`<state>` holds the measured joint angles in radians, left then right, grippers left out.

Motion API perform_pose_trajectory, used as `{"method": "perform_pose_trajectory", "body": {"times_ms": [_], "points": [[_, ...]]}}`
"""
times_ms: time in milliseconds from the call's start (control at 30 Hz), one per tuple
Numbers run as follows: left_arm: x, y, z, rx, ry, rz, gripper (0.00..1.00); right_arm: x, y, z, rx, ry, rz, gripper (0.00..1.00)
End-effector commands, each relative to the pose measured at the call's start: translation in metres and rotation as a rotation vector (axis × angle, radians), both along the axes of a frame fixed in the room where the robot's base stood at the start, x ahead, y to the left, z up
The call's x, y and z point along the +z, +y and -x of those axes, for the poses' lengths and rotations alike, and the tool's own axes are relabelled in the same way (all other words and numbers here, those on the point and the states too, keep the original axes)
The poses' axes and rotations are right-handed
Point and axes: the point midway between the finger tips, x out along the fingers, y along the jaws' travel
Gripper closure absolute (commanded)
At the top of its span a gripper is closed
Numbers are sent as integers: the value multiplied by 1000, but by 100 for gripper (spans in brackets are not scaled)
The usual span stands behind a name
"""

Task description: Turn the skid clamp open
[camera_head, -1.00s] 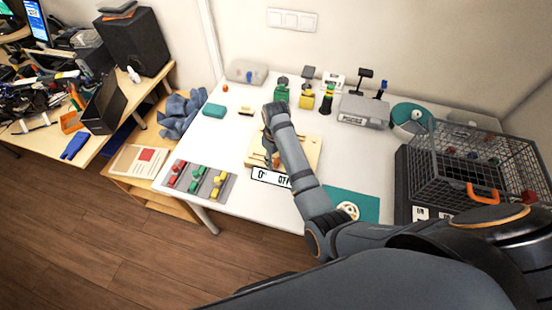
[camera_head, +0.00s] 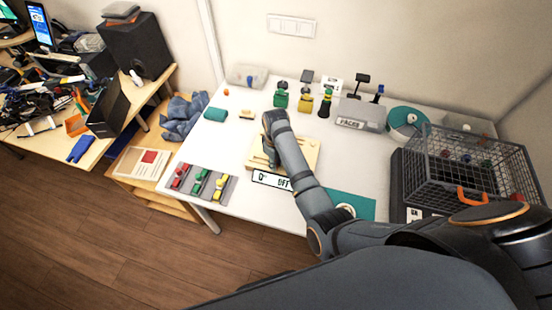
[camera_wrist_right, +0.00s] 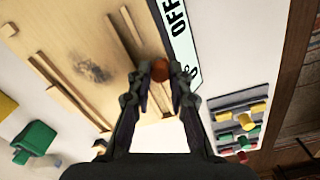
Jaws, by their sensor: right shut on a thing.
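A pale wooden board (camera_head: 308,152) lies on the white table, with an ON/OFF label strip (camera_head: 272,181) along its front edge; part of the strip is hidden by my arm. In the right wrist view the board (camera_wrist_right: 62,62) shows thin wooden rails and a dark smudge. A round red-brown knob (camera_wrist_right: 160,69), seemingly the skid clamp's handle, sits near the label (camera_wrist_right: 180,35). My right gripper (camera_wrist_right: 160,78) is shut on this knob, one finger on each side. In the head view my right gripper (camera_head: 271,160) is over the board's left part, mostly hidden by its own wrist. My left gripper is not in view.
A grey tray with red, green and yellow pieces (camera_head: 200,183) lies at the table's front left. A wire cage (camera_head: 465,165) stands at the right, beside a teal mat (camera_head: 357,204). Green and yellow pieces (camera_head: 305,101) stand behind the board.

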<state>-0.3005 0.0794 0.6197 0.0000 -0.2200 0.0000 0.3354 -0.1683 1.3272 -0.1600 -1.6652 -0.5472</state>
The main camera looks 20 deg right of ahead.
Motion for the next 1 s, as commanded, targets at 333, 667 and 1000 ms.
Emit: {"method": "perform_pose_trajectory", "body": {"times_ms": [333, 667, 1000], "points": [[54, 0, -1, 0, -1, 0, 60, 7, 0, 0, 325, 1, -1, 100], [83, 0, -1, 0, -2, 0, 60, 5, 1, 0, 639, 2, -2, 100], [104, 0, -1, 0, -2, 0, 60, 3, 0, 0, 959, 1, -1, 100]]}}
